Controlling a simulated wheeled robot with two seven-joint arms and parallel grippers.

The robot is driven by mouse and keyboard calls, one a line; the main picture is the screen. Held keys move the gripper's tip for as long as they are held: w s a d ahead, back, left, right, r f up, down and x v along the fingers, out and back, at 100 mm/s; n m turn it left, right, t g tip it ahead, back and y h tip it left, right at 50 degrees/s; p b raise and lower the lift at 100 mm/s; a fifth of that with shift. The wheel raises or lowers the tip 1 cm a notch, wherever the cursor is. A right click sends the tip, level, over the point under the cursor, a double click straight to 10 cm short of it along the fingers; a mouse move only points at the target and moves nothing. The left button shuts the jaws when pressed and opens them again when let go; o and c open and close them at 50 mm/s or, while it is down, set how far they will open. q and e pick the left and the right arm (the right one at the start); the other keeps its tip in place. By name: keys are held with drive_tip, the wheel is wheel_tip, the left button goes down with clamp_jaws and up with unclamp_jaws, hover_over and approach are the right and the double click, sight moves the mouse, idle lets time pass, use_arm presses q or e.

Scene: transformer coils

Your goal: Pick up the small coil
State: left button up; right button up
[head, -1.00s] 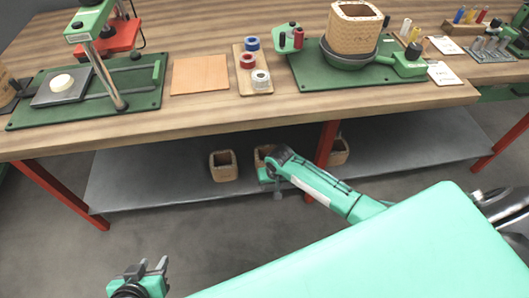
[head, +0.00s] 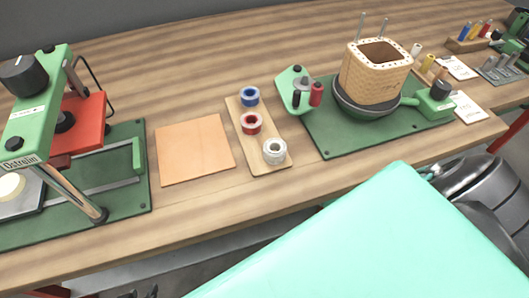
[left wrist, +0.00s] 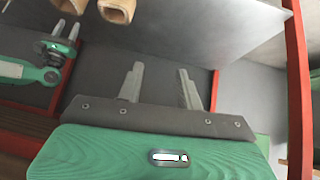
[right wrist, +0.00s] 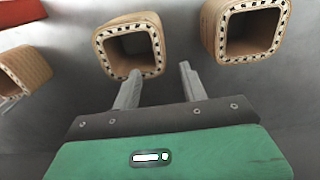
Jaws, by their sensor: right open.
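Three small square tan coils with dotted rims show in the right wrist view: a middle coil (right wrist: 128,24), a right coil (right wrist: 213,30) and a left coil (right wrist: 28,66). My right gripper (right wrist: 160,78) is open and empty. Its left finger overlaps the middle coil's near edge in the picture, and its right finger lies right of that coil; contact cannot be told. Two coils also show at the top of the left wrist view (left wrist: 117,11). My left gripper (left wrist: 160,80) is open and empty, away from the coils; only its tips show in the head view (head: 143,294).
The coils stand on a grey lower shelf (left wrist: 190,40) under the wooden bench (head: 210,215). A red leg (left wrist: 299,90) stands at the shelf's side. On the bench, a larger woven coil (head: 372,78) sits on a green turntable base (head: 330,135).

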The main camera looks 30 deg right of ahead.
wheel_tip(320, 180, down, 6)
drive_tip(key=shift+b, duration=0.9)
drive_tip(key=shift+f, duration=0.6)
drive_tip(key=shift+s+f+b, duration=0.1)
drive_tip(key=shift+f+b, duration=0.5)
drive_tip(key=shift+f, duration=0.2)
drive_tip(key=shift+f+b, duration=0.45)
drive_tip(key=shift+f, duration=0.4)
use_arm(q)
drive_tip(key=w+d+r+t+h, duration=0.3)
drive_tip(key=d+t, duration=0.4)
drive_tip(key=shift+w+r+h+b, duration=0.2)
drive_tip(key=shift+w+h+b, duration=0.1)
drive_tip(key=shift+b, duration=0.05)
use_arm(e)
drive_tip(key=shift+f, duration=0.95)
clamp_jaws()
